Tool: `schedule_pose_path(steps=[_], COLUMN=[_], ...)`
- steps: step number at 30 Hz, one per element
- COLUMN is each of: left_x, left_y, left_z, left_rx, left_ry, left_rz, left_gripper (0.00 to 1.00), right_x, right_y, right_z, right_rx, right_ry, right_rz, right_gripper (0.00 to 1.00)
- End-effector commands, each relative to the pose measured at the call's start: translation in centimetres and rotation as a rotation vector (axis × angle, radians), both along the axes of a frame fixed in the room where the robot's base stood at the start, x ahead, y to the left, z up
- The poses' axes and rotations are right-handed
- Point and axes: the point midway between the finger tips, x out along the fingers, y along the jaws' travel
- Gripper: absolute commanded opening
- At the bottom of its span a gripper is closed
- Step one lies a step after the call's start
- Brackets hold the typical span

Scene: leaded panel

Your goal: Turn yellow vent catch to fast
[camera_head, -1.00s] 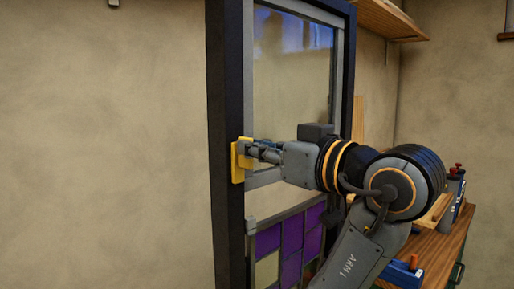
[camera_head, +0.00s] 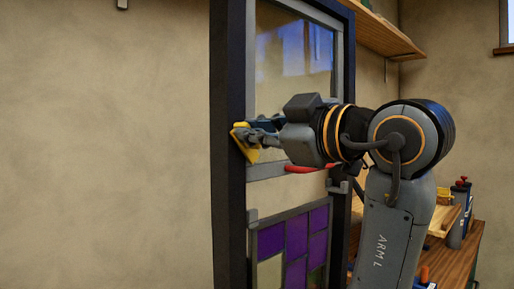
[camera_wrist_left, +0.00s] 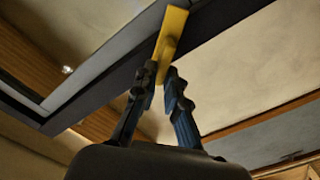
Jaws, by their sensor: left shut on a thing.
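The yellow vent catch (camera_head: 242,146) is on the dark left post of the leaded panel's frame (camera_head: 229,200). It is tilted in the head view. My left gripper (camera_head: 257,136) is shut on it, its fingers reaching in from the right. In the left wrist view the yellow catch (camera_wrist_left: 173,28) runs up from between the two fingertips (camera_wrist_left: 161,78), against the dark frame bar. The fingers hide part of the catch. No markings for its positions can be made out. My right gripper is not in view.
Above is a clear glass pane (camera_head: 292,50); below are purple and pale leaded panes (camera_head: 297,235). A red bar-like part (camera_head: 308,169) lies on the grey rail under my gripper. A wooden bench (camera_head: 460,255) with tools stands at right, a shelf (camera_head: 378,32) above.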

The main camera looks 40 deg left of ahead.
Motion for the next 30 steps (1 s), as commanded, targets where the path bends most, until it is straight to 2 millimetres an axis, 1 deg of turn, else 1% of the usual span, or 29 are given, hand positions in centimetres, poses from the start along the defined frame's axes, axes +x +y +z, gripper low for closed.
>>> schedule_pose_path(steps=[1,12,21,30], left_x=[-0.1,-0.4,-0.5,-0.5], left_y=[0.0,0.0,0.0,0.0], left_z=[-0.3,-0.5,-0.8,-0.9], left_rx=[-0.003,-0.033,-0.055,-0.071], left_ry=[-0.045,-0.395,-0.657,-0.838], left_rz=[-0.002,-0.002,0.000,0.000], left_gripper=[0.00,0.00,0.00,0.00], right_x=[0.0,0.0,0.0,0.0], right_y=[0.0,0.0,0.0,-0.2], right_z=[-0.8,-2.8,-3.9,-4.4], right_rx=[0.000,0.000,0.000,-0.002], right_ry=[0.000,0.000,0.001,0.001], right_rz=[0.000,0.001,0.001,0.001], right_gripper=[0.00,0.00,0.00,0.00])
